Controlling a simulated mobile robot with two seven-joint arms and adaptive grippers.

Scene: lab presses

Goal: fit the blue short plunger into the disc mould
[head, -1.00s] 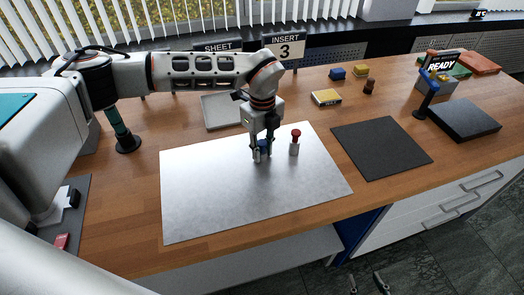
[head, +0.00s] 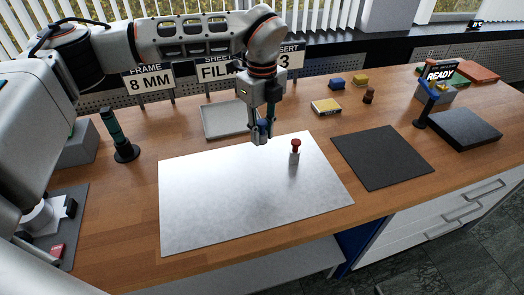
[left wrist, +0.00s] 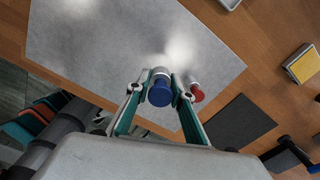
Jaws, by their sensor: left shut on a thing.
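My left gripper (head: 262,137) is shut on the blue short plunger (head: 263,126). It holds the plunger raised above the back part of the metal sheet (head: 220,200). In the left wrist view the plunger's blue knob (left wrist: 160,95) sits between the two fingertips, with a pale metal part beyond it. A red-topped plunger (head: 295,150) stands upright on the sheet, right of my gripper. Only a tip of my right gripper (head: 378,290) shows at the bottom edge.
A dark mat (head: 382,157) lies right of the sheet. A grey tray (head: 222,118) lies behind it, near signs reading frame 8 mm and insert 3. A dark green post (head: 117,135) stands at left. A ready sign (head: 440,71) and black slab (head: 463,128) are at right.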

